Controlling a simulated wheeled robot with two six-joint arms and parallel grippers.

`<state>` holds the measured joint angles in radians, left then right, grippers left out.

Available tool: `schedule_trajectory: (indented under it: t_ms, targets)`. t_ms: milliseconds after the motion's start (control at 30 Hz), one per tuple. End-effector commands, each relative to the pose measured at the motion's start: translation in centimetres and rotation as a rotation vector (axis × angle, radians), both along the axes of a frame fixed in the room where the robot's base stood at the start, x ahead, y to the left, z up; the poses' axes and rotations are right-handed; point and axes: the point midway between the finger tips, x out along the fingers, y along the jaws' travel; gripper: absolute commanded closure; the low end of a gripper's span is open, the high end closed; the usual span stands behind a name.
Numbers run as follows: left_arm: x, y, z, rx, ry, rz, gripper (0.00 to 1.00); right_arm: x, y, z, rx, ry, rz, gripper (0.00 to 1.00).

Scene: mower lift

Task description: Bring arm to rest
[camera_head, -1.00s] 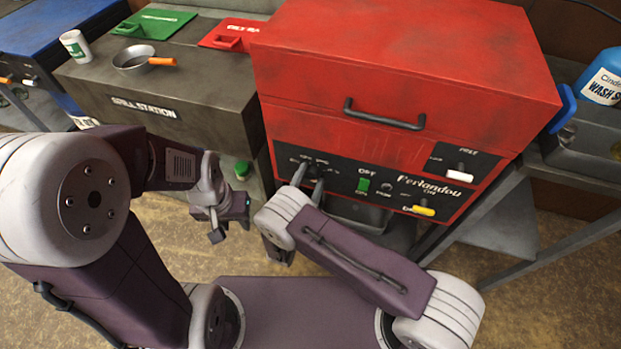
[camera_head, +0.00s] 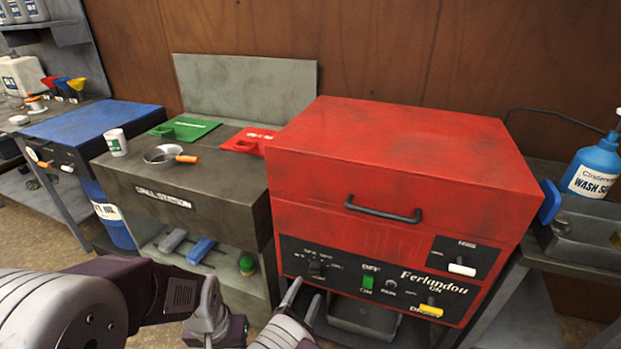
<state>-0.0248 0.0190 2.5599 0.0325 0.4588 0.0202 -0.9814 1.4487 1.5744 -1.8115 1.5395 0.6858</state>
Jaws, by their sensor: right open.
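The red machine (camera_head: 395,150) stands in the middle with its lid down and a dark handle on the front. Its black front panel holds a dark knob (camera_head: 318,268), a green switch (camera_head: 367,283), a white lever (camera_head: 462,268) and a yellow lever (camera_head: 430,309). My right gripper (camera_head: 301,299) is open and empty, with two grey fingers pointing up below and left of the knob, seemingly apart from it. My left gripper (camera_head: 222,328) is low, left of the right one; its jaws do not show clearly.
Left of the machine is a grill station counter (camera_head: 190,205) with a pan (camera_head: 163,154), a white cup (camera_head: 116,142) and a green tray (camera_head: 186,129). A blue-topped unit (camera_head: 95,118) stands farther left. A blue wash bottle (camera_head: 593,168) is at right.

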Motion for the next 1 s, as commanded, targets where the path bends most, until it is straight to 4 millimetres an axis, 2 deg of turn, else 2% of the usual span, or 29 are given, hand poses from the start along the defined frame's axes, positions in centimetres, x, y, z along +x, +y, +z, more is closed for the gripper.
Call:
schedule_trajectory:
  t_ms: [67,167,200,267,300,400,500,600,700,867,900,1000]
  targets:
    - [0.0,0.0,0.0,0.0,0.0,0.0,0.64,0.4,-1.8,0.6,0.01,0.024,-0.065,0.36]
    - [0.0,0.0,0.0,0.0,0.0,0.0,0.64,0.3,-8.0,2.0,0.058,0.128,-0.297,0.36]
    - [0.0,0.0,0.0,0.0,0.0,0.0,0.64,-0.6,-11.5,2.7,0.103,0.192,-0.432,0.36]
    - [0.0,0.0,0.0,0.0,0.0,0.0,0.64,-3.2,-16.6,3.5,0.204,0.304,-0.647,0.36]
    - [0.0,0.0,0.0,0.0,0.0,0.0,0.64,-5.6,-19.4,4.0,0.299,0.38,-0.791,0.36]
    - [0.0,0.0,0.0,0.0,0.0,0.0,0.64,-12.2,-23.0,4.6,0.595,0.527,-1.083,0.36]
    - [0.0,0.0,0.0,0.0,0.0,0.0,0.64,-16.9,-23.0,5.3,0.91,0.592,-1.266,0.36]
    - [0.0,0.0,0.0,0.0,0.0,0.0,0.64,-19.2,-21.9,6.1,1.204,0.584,-1.368,0.36]
    - [0.0,0.0,0.0,0.0,0.0,0.0,0.64,-20.1,-20.8,7.2,1.471,0.525,-1.419,0.36]
    - [0.0,0.0,0.0,0.0,0.0,0.0,0.64,-19.8,-20.2,9.4,1.855,0.338,-1.429,0.36]
    - [-0.1,0.0,2.5,0.0,0.002,0.0,0.64,-19.7,-20.1,11.9,1.865,0.335,-1.43,0.36]
    - [0.0,0.0,6.0,0.0,-0.001,0.0,0.64,-19.7,-20.0,15.3,1.853,0.345,-1.431,0.36]
